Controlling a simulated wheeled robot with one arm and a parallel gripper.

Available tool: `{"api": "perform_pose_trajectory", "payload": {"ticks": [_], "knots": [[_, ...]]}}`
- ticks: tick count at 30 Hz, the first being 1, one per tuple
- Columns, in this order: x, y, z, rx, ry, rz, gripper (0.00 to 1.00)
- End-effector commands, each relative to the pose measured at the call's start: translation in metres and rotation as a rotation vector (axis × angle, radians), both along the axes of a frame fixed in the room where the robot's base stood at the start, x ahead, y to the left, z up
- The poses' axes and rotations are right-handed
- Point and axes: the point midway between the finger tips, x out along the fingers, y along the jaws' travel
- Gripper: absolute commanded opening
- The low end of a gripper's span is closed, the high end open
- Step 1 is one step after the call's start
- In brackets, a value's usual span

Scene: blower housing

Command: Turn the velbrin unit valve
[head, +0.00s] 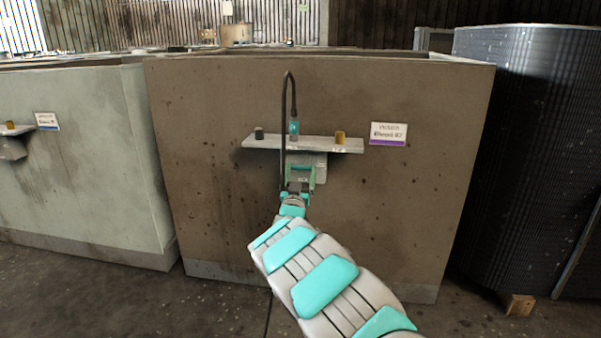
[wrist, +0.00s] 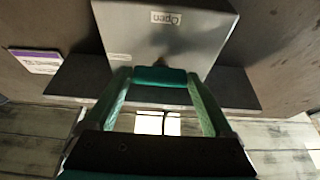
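The valve unit is a grey box (head: 306,160) under a shelf on the brown housing. It fills the top middle of the wrist view (wrist: 165,38), with a white "Open" label (wrist: 165,18) that appears upside down. A teal bar (wrist: 160,76), apparently the valve handle, stands in front of the box. My gripper (head: 300,172) reaches up to the box from below. In the wrist view its two green fingers are spread wide, one at each end of the teal bar. I cannot tell whether they press on it. The stem behind the bar is mostly hidden.
The grey shelf (head: 262,142) carries a dark cylinder (head: 259,133), a brass-coloured cylinder (head: 340,137) and a teal fitting (head: 294,127) with a black hose (head: 290,85). A placard (head: 388,134) is to the right. A pale housing (head: 85,160) stands left, a dark ribbed stack (head: 525,150) right.

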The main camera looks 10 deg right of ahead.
Motion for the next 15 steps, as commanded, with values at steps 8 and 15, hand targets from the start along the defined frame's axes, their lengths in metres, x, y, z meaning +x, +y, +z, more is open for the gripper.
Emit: {"api": "perform_pose_trajectory", "payload": {"ticks": [8,15], "knots": [[0.0,0.0002,-0.0003,0.0,0.0,0.0,0.55],[-0.0001,0.0003,-0.0004,0.0,0.001,0.0,0.29]]}}
